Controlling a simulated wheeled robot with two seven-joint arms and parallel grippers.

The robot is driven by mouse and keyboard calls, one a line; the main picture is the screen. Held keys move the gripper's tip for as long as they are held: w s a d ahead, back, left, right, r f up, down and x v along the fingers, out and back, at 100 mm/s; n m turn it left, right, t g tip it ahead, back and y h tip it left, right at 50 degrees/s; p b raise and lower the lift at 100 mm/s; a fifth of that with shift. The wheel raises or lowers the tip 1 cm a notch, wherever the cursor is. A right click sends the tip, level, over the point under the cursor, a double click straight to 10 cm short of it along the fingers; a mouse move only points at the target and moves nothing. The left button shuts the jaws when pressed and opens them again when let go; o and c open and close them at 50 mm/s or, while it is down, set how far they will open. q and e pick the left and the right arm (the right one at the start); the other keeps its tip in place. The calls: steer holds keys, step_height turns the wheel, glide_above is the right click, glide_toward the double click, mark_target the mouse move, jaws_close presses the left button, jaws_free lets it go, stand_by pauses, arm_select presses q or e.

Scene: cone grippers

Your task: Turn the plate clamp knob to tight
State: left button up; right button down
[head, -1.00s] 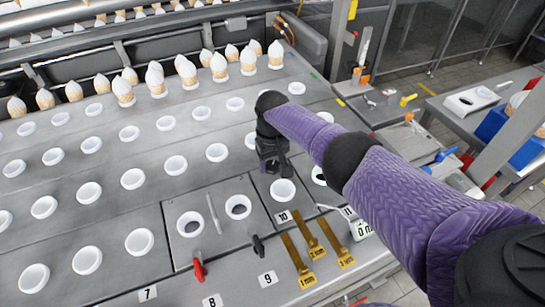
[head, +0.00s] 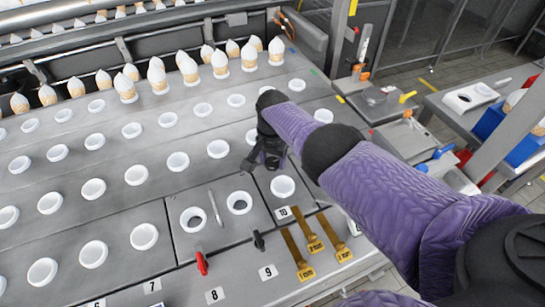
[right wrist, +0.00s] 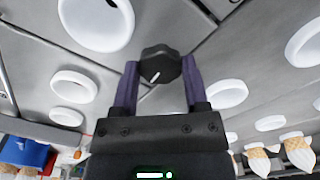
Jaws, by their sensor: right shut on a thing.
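The plate clamp knob (right wrist: 160,68) is black with a lobed edge and a short white pointer line. In the right wrist view it sits between my two purple fingers, and its pointer slants down to the left. My right gripper (right wrist: 160,84) is shut on it, one finger on each side. In the head view my right gripper (head: 265,160) is low over the grey plate (head: 225,163), behind a white-rimmed hole; the knob cannot be made out there. The tight mark cannot be read. My left gripper is out of view.
White-rimmed holes (head: 283,186) surround the gripper. A red lever (head: 202,263), a black lever (head: 258,241) and brass gauges (head: 298,255) lie nearer the front edge. Filled cones (head: 220,63) stand at the back. A side table (head: 470,100) is at right.

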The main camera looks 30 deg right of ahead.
mark_target(273, 161)
steer(key=shift+w+r+m, duration=0.1)
steer(key=shift+w+m, duration=0.05)
steer(key=shift+m, duration=0.35)
steer(key=shift+c, duration=1.9)
jaws_free()
steer(key=shift+o, duration=1.4)
step_height(273, 161, up, 10)
steer(key=p, duration=0.8)
